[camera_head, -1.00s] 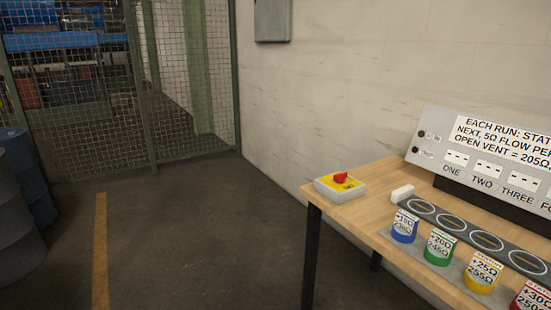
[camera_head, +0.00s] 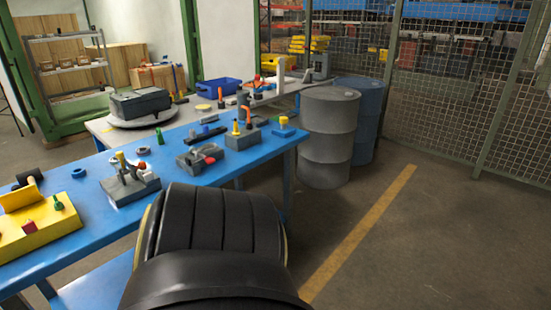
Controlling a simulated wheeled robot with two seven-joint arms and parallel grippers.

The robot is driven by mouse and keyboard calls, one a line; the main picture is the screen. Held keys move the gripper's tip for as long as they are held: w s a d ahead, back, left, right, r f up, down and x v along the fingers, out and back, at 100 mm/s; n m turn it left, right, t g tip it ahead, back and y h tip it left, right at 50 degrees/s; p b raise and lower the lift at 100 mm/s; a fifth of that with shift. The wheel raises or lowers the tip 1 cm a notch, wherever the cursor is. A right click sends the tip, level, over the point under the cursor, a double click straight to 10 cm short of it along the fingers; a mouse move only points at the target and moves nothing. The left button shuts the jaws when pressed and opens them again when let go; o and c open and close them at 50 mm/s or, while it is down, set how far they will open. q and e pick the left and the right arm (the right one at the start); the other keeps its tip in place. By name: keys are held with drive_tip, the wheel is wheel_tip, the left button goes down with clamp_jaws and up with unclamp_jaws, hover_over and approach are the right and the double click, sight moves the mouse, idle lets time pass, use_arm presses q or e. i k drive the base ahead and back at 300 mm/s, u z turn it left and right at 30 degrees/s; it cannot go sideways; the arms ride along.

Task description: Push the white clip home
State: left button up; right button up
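I cannot make out a white clip or a chain drive for certain in the head view. A blue workbench (camera_head: 100,225) on the left carries several small fixtures. One is a grey block with a small clamp-like top (camera_head: 129,182). Another is a grey block with a red-tipped part (camera_head: 203,158). A third is a grey block with an orange and a yellow peg (camera_head: 243,134). Neither of my grippers shows. A black ribbed part of my own arm fills the lower middle and hides some of the bench's front.
A yellow fixture (camera_head: 40,232) sits at the bench's near left. A grey table (camera_head: 110,134) with a dark toolbox (camera_head: 140,103) and a blue bin (camera_head: 219,88) stands behind. A grey drum (camera_head: 328,140) and a blue drum (camera_head: 362,115) stand beyond the bench. The floor right is clear.

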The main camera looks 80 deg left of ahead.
sight(148, 177)
drive_tip(key=u, duration=4.05)
